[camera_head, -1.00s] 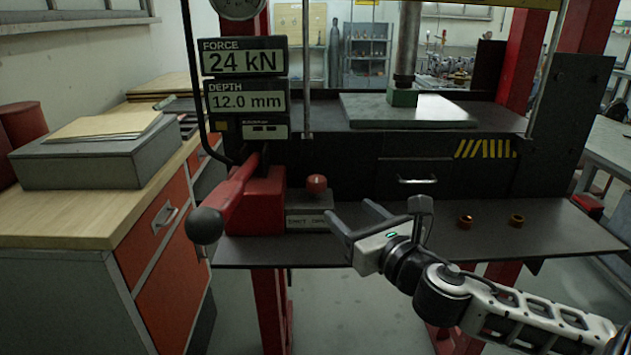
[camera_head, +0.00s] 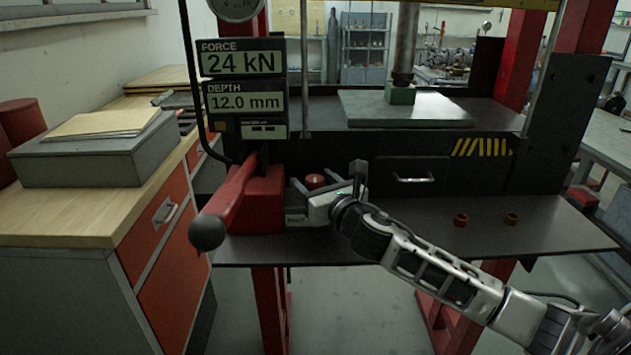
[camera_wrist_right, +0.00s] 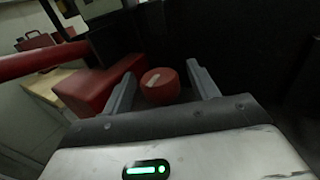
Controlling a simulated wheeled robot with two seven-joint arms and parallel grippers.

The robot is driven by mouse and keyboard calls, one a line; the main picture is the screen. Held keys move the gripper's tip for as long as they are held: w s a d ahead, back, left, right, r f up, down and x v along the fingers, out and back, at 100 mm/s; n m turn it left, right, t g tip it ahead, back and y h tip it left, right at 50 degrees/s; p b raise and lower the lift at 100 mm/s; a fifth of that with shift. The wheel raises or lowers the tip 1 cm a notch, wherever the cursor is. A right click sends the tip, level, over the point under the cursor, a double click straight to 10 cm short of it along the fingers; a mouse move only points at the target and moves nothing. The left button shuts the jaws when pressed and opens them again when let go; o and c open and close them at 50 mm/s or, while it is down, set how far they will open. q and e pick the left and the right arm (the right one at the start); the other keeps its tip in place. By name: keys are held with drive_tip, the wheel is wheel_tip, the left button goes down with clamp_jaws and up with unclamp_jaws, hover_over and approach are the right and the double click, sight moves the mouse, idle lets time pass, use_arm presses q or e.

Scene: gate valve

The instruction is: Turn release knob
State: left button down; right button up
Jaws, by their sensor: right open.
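The release knob (camera_head: 315,181) is a small red round knob on a grey block in front of the press. My right gripper (camera_head: 312,184) is open, with its two fingers reaching around the sides of the knob. In the right wrist view the knob (camera_wrist_right: 160,86) sits between the two fingertips (camera_wrist_right: 160,78), with a visible gap to the right finger. A pale mark shows on the knob's top. Whether either finger touches the knob is not clear. My left gripper does not show.
A red pump lever (camera_head: 228,205) with a black ball end stands left of the knob on a red block (camera_head: 262,200). The displays (camera_head: 245,77) read 24 kN and 12.0 mm.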

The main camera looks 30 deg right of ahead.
drive_tip(key=c, duration=1)
